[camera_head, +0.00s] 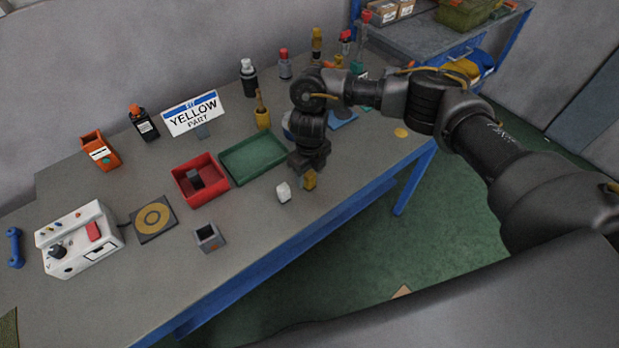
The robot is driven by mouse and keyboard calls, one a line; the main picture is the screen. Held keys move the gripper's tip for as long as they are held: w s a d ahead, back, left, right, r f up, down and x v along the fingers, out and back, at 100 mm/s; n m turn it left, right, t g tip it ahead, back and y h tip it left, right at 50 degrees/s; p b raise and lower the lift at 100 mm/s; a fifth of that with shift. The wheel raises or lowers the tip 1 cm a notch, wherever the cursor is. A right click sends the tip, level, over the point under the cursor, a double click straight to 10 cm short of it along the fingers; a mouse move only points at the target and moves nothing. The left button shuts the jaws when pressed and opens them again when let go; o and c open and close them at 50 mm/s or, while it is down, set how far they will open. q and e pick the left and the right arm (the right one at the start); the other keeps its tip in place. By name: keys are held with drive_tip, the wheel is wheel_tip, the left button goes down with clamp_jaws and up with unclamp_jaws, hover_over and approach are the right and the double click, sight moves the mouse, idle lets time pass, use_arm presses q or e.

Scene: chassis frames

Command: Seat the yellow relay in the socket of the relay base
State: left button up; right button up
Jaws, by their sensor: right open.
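The yellow relay (310,181) is a small upright block near the table's front edge, right of a white block (283,192). My right gripper (309,172) points down directly over the yellow relay, its fingers open at the relay's top. The fingers hide the relay's upper part, and I cannot tell whether they touch it. The relay base (208,238) looks like a small grey box with a dark open socket on top. It stands near the front edge, left of the relay, and its socket looks empty. My left gripper is not in view.
A red tray (182,199) with a dark block and a green tray (231,174) lie behind. A sign reading "YELLOW PART" (196,113) stands further back. A white control box (82,246) and a ringed pad (136,236) are at left.

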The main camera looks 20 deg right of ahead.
drive_tip(key=shift+f, duration=0.7)
drive_tip(key=c, duration=1.1)
drive_tip(key=shift+o, duration=0.2)
drive_tip(key=shift+r, duration=0.1)
